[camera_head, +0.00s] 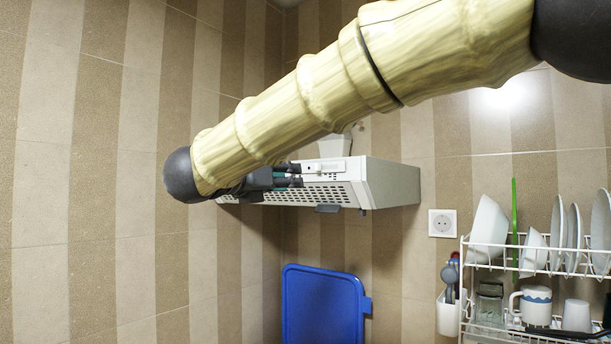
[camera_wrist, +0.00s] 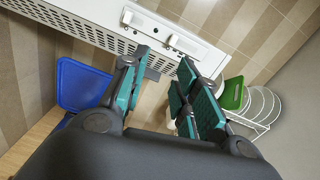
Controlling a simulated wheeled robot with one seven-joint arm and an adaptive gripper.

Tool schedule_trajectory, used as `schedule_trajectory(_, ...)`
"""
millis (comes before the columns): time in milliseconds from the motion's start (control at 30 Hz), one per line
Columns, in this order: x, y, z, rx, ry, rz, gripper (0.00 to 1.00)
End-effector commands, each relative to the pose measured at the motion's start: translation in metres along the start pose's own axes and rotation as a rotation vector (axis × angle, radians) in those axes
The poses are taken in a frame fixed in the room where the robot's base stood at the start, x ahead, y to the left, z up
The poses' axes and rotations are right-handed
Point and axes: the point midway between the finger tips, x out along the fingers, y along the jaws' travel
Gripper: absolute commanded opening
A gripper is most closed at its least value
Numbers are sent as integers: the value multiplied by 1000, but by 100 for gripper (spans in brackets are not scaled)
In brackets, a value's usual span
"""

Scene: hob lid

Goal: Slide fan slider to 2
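A pale range hood (camera_head: 385,183) is mounted against the striped tiled wall, with a slotted front; it also shows at the top of the wrist view (camera_wrist: 80,22). Its front carries a light control strip (camera_wrist: 150,30) with two small raised knobs, one near the left end (camera_wrist: 128,17) and one near the middle (camera_wrist: 173,40). I cannot tell which knob is the fan slider, nor read any markings. My gripper (camera_wrist: 164,60) has its two teal-padded fingers apart with nothing between them, just short of the strip. In the head view, my gripper (camera_head: 287,176) is at the hood's front, partly hidden by my arm.
A blue board (camera_head: 325,305) stands below the hood. A white dish rack (camera_head: 540,240) with plates, bowls and cups is at the right. A socket (camera_head: 442,223) is on the wall between them. The space directly in front of the strip looks clear.

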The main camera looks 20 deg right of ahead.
Motion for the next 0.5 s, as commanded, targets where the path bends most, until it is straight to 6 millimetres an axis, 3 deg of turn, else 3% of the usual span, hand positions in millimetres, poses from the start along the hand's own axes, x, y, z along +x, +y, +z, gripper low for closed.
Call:
schedule_trajectory(100, -17, -13, 22, 103, 11, -14, 30)
schedule_trajectory(233, -26, -18, 33, 152, 18, -16, 30)
schedule_trajectory(367, -20, -15, 36, 156, 19, -12, 30)
schedule_trajectory(500, -1, -15, 37, 155, 18, -10, 30)
